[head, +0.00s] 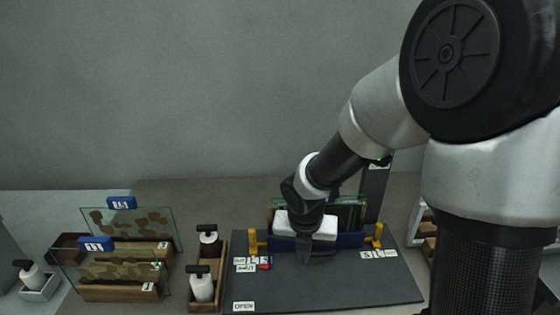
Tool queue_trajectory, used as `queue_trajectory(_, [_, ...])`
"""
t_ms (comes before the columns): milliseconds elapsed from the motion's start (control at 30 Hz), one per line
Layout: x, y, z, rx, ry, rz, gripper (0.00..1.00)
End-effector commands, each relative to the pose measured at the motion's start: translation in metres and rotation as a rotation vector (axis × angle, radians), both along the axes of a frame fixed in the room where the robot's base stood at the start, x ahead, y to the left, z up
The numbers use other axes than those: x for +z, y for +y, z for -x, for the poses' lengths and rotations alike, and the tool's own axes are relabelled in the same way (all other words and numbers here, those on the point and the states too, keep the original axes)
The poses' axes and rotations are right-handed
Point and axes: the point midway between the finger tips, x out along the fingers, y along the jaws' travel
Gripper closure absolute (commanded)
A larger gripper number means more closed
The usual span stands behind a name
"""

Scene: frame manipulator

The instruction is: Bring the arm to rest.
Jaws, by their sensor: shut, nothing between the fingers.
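My gripper (303,250) hangs at the end of my arm, pointing down over the dark grey mat (320,284). It is shut and nothing shows between its fingers. It is in front of a blue holder (350,241) with upright glass-like panes (347,215), and hides part of it. I cannot tell whether the fingertips touch the mat. My arm reaches in from the right side of the head view, bent down toward the mat.
Yellow posts (376,236) flank the blue holder. To the left stand white bottles with black tops (201,287) in a wooden tray (222,265), and glass panes with blue tags (121,203) in wooden stands. The mat's front is clear, with an OPEN label (243,306).

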Motion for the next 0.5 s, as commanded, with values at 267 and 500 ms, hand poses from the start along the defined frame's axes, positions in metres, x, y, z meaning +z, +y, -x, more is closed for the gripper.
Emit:
queue_trajectory(267, [0.087, -0.037, 0.023, -0.674, -0.138, -0.103, 1.0])
queue_trajectory(500, [0.182, -0.063, 0.085, -1.66, -0.291, -0.469, 1.0])
